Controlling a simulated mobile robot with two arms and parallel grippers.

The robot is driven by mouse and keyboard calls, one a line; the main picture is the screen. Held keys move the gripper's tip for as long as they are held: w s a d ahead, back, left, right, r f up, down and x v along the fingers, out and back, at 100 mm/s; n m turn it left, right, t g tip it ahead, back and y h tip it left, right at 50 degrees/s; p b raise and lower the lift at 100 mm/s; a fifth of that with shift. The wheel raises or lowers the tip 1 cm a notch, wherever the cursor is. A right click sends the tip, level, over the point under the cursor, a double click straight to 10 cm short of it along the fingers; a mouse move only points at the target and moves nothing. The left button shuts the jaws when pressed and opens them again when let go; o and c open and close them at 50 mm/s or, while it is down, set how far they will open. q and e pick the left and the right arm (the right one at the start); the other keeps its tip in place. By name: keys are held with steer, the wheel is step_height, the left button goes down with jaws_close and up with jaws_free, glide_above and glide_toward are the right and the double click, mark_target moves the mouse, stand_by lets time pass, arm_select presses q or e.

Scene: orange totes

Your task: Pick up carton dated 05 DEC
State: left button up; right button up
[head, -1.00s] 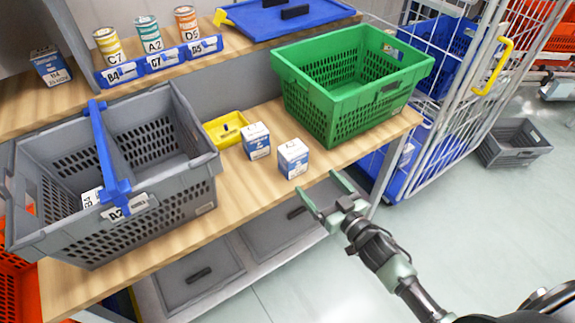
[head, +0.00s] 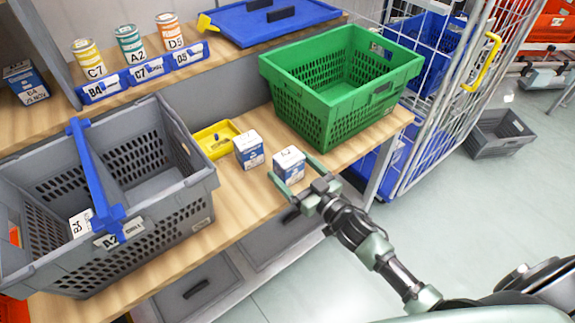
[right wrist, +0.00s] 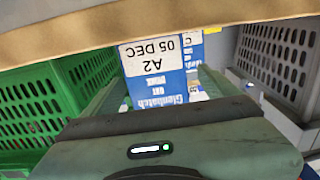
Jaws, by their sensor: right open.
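The carton dated 05 DEC (head: 288,163) is a small white and blue box standing on the wooden shelf near its front edge. In the right wrist view the carton (right wrist: 160,65) appears upside down, with "A2 05 DEC" readable on its white label. My right gripper (head: 291,170) is open at the carton, with one finger on each side of it. Whether the fingers touch it cannot be told. A second, similar carton (head: 249,149) stands just to its left; its date is not legible. My left gripper is not in view.
A green crate (head: 325,120) stands behind and right of the carton. A grey tote (head: 155,225) with a blue handle is on the left. A small yellow tray (head: 215,139) lies behind the cartons. A blue lid (head: 265,22) and several cans are on the upper shelf.

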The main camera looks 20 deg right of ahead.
steer(key=x, duration=0.5)
steer(key=shift+w+d+f, duration=0.1)
steer(key=shift+f, duration=0.15)
steer(key=shift+r, duration=0.1)
steer(key=c, duration=1.8)
